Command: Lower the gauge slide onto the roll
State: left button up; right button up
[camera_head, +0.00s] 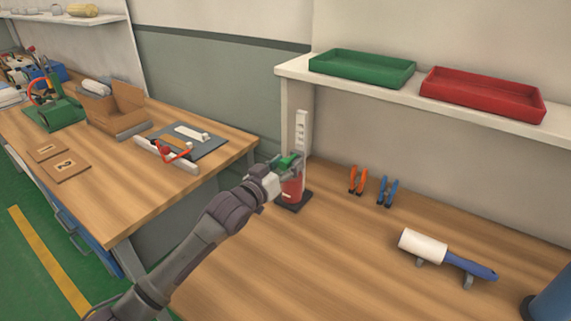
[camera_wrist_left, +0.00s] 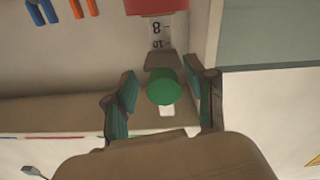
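The gauge's white upright post (camera_head: 302,130) stands on a dark base (camera_head: 294,203) at the back of the right bench. A red roll (camera_head: 292,190) stands on the base; its red surface (camera_wrist_left: 150,6) also shows at the top of the left wrist view. The grey gauge slide (camera_wrist_left: 161,62) with its round green knob (camera_wrist_left: 163,87) is on the scale, apart from the roll, with scale marks visible between. My left gripper (camera_head: 288,163) is at the slide. In the left wrist view its fingers (camera_wrist_left: 165,98) are open on both sides of the knob, with gaps. My right gripper is out of view.
Orange pliers (camera_head: 357,180) and blue pliers (camera_head: 387,191) are right of the gauge. A white roller with a blue handle (camera_head: 470,266) rests farther right. A shelf with a green tray (camera_head: 362,69) and red tray (camera_head: 482,94) is above. The bench's middle is clear.

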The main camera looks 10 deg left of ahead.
pick_arm(q)
jog(key=shift+a, duration=0.1)
jog(key=shift+s+a, duration=0.1)
jog(key=shift+s, duration=0.1)
jog(key=v, duration=1.1)
jog(key=shift+s, duration=0.25)
